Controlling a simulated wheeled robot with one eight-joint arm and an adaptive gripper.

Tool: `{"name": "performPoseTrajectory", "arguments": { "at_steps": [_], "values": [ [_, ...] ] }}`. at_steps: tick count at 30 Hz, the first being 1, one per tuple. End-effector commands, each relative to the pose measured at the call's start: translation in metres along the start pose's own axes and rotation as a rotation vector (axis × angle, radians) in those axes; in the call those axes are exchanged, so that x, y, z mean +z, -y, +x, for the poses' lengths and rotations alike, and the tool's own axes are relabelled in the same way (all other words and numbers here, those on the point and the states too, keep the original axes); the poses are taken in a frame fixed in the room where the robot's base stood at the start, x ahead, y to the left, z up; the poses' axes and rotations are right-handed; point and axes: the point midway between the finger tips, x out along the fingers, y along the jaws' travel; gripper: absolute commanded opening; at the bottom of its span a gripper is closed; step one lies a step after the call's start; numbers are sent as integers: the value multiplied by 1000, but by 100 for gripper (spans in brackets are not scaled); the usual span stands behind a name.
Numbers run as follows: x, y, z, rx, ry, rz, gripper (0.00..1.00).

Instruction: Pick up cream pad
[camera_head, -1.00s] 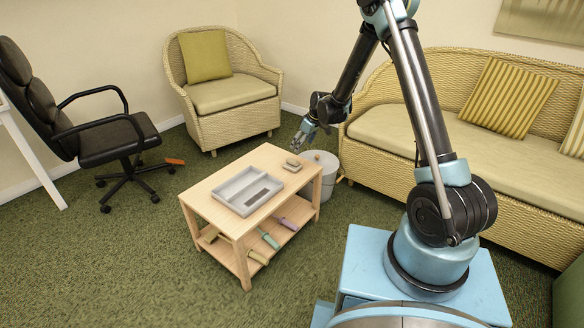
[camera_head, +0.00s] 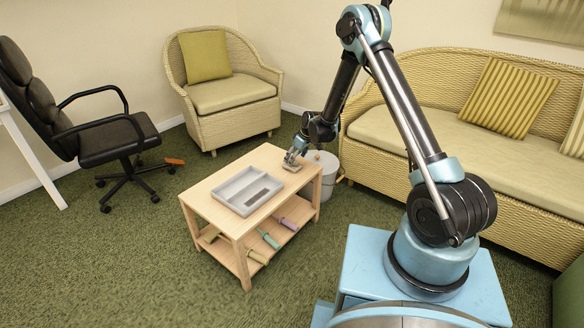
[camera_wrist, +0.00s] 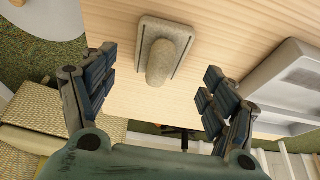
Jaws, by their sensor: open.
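The cream pad (camera_head: 292,167) lies on the top of the small wooden table (camera_head: 222,219), near its far right corner. In the wrist view the cream pad (camera_wrist: 162,62) is a speckled beige rectangular plate with a rounded handle-like ridge along its middle. My gripper (camera_head: 290,160) is just above the pad and partly hides it in the head view. In the wrist view my gripper (camera_wrist: 158,68) is open, with one finger on each side of the pad and a gap on both sides. Nothing is held.
A grey compartment tray (camera_head: 229,198) sits on the same table, near the pad. Several coloured-handled tools lie on the lower shelf (camera_head: 238,260). A round whitish bin (camera_head: 328,172) stands close behind the table, with the wicker sofa (camera_head: 375,140) to the right.

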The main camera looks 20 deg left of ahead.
Motion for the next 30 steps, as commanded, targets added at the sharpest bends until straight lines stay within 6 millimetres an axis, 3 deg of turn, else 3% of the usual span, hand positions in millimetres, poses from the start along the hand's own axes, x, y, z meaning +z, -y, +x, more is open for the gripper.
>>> {"name": "performPoseTrajectory", "arguments": {
  "at_steps": [9,21,27,30],
  "values": [
    [-2,-2,37,0,0,0,78],
    [-2,-2,45,0,0,0,78],
    [-2,-2,45,0,0,0,33],
    [-2,-2,45,0,0,0,31]
  ]
}}
